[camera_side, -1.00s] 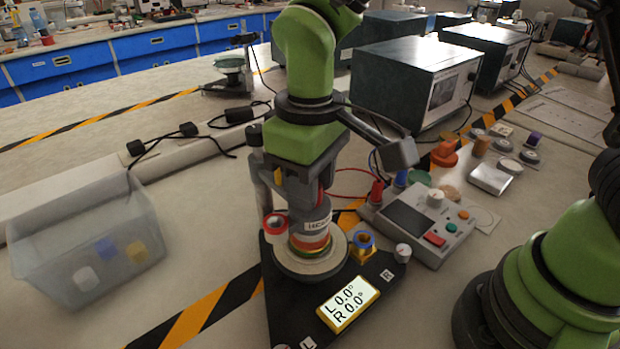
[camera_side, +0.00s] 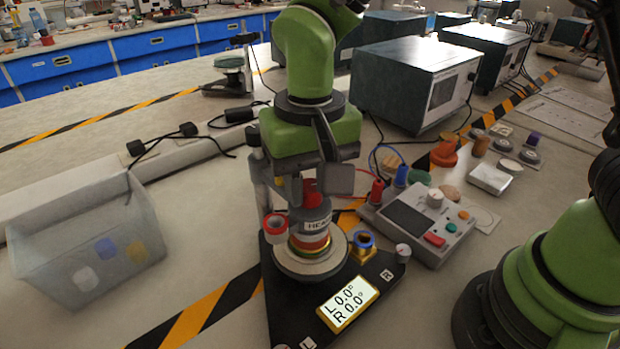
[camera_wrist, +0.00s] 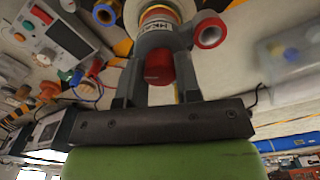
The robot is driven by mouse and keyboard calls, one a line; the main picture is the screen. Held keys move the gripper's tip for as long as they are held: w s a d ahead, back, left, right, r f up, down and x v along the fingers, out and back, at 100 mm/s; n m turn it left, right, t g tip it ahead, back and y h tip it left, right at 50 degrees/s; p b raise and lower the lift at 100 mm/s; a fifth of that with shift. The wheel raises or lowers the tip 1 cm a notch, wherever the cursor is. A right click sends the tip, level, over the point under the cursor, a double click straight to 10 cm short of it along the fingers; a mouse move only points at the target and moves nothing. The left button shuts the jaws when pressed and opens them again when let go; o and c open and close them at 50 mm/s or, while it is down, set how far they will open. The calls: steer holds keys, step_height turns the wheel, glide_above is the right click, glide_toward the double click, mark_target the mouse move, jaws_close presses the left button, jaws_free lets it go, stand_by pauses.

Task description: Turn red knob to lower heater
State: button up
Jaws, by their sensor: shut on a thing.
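The red knob (camera_side: 312,190) is on top of the grey heater (camera_side: 318,225), whose label is partly readable. The heater stands upright on a round pale plate (camera_side: 298,268) on a black triangular base (camera_side: 280,318). My gripper (camera_side: 311,196) points down over the heater, its fingers on either side of the knob and shut on it. In the wrist view the red knob (camera_wrist: 158,66) shows between the grey fingers of my gripper (camera_wrist: 158,58). The finger contact itself is partly hidden. The base's display (camera_side: 346,302) reads L 0.0°, R 0.0°.
A red-rimmed ring (camera_side: 274,226) is at the heater's left and a blue ring (camera_side: 363,242) at its right. A control box (camera_side: 418,222) with buttons lies to the right. A translucent bin (camera_side: 88,245) stands left, with clear table between it and the base.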

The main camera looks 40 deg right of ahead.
mark_target(314, 184)
steer(key=shift+w, duration=0.1)
stand_by(0.3)
steer(key=o, duration=0.9)
steer(key=shift+r, duration=0.1)
step_height(314, 184, up, 10)
steer(key=shift+f, duration=0.15)
steer(key=s+d+r+t, duration=0.1)
steer(key=s+d+t, duration=0.1)
steer(key=s+d, duration=0.2)
steer(key=s+d+r+t+y, duration=0.1)
steer(key=s+d+t, duration=0.1)
steer(key=s+d, duration=0.2)
steer(key=s+d+r+t+y, duration=0.1)
steer(key=s+d+t, duration=0.2)
steer(key=s+d, duration=0.1)
steer(key=shift+s+d+r, duration=0.15)
steer(key=shift+s+r, duration=0.2)
steer(key=shift+s, duration=0.1)
